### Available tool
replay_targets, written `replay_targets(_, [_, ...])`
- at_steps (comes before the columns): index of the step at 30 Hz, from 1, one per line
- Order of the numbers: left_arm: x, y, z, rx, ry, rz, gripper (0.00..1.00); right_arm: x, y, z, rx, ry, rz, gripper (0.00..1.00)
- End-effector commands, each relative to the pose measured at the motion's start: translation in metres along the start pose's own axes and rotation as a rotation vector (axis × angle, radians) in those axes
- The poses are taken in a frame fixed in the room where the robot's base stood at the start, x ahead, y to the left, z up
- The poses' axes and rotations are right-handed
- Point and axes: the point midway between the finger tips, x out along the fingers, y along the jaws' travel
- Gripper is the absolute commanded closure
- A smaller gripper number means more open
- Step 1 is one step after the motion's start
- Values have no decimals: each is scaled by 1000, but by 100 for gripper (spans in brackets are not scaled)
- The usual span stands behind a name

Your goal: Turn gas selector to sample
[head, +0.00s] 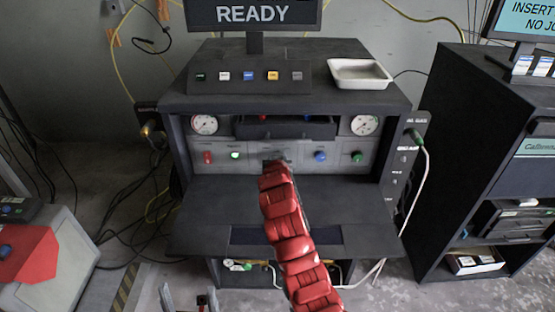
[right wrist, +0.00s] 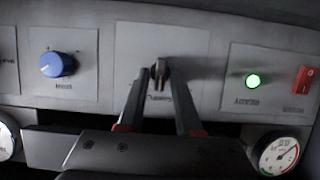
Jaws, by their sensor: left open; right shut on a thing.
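The gas selector is a small dark knob (right wrist: 160,67) on a pale plate (right wrist: 185,45) in the middle of the panel, seen in the right wrist view. My right gripper (right wrist: 160,77) is shut on this knob, one finger on each side. In the head view my red right arm reaches up to the panel, and its gripper (head: 273,163) covers most of the knob. The plate's lettering is partly hidden by the fingers, and I cannot read the knob's setting. My left gripper (head: 187,301) shows only its fingertips at the bottom edge, open and away from the panel.
A blue knob (head: 320,156) and green knob (head: 357,156) are right of the selector. A lit green lamp (head: 235,155) and red switch (head: 207,157) are left. A bare dark shelf (head: 215,205) lies below. A white tray (head: 360,73) sits on top.

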Motion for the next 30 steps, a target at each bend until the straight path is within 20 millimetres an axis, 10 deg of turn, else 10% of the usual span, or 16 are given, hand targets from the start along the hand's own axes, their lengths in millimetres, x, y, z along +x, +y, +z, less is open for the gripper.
replay_targets(6, [0, 0, 0, 0, 0, 0, 11, 1, 0, 3, 0, -7, 0, 100])
replay_targets(7, [0, 0, 0, 0, 0, 0, 11, 1, 0, 3, 0, -7, 0, 63])
replay_targets(9, [0, 0, 0, 0, 0, 0, 11, 0, 0, 3, 1, -6, 0, 55])
replay_targets(20, [-1, 0, 0, 0, 0, 0, 11, -4, -1, 1, 1, -1, -1, 55])
replay_targets(30, [-9, 0, 2, 0, 0, 0, 11, -54, -1, 1, 3, 5, -3, 55])
